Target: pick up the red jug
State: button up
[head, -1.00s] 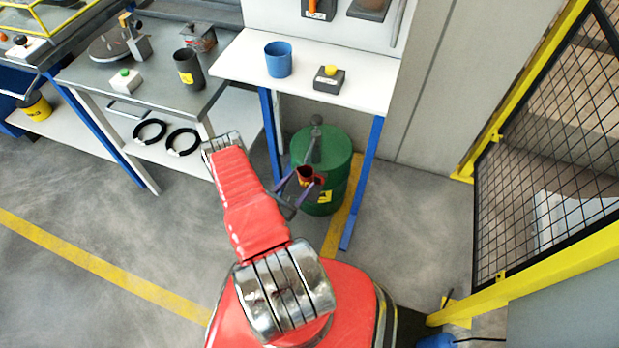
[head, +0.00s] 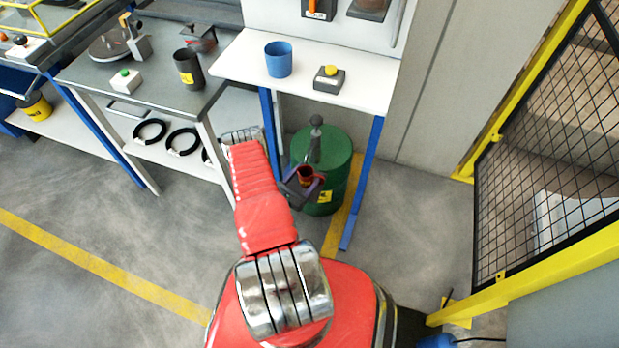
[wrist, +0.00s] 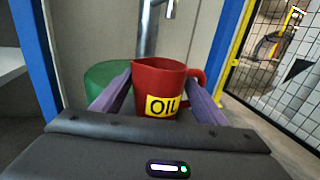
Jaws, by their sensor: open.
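The red jug (wrist: 160,82) with a yellow OIL label stands upright in the wrist view, its spout to the left and its handle to the right. In the head view the jug (head: 306,174) shows small in front of the drum (head: 340,158). My gripper (wrist: 158,100) is open, with one purple finger on each side of the jug's body. I cannot tell whether the fingers touch it.
Blue table legs (head: 362,184) stand on both sides of the drum, below a white worktop (head: 240,62) with a blue cup (head: 278,60). Black rings (head: 150,131) lie on a shelf at left. A yellow-framed mesh fence (head: 540,150) stands at right.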

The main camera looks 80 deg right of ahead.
jog(key=shift+c, duration=0.6)
jog(key=c, duration=1.2)
jog(key=shift+o, duration=0.2)
jog(key=shift+r, duration=0.25)
notch_tip(320, 180, up, 9)
jog(key=shift+r, duration=0.2)
dwell(0.3)
dwell(0.8)
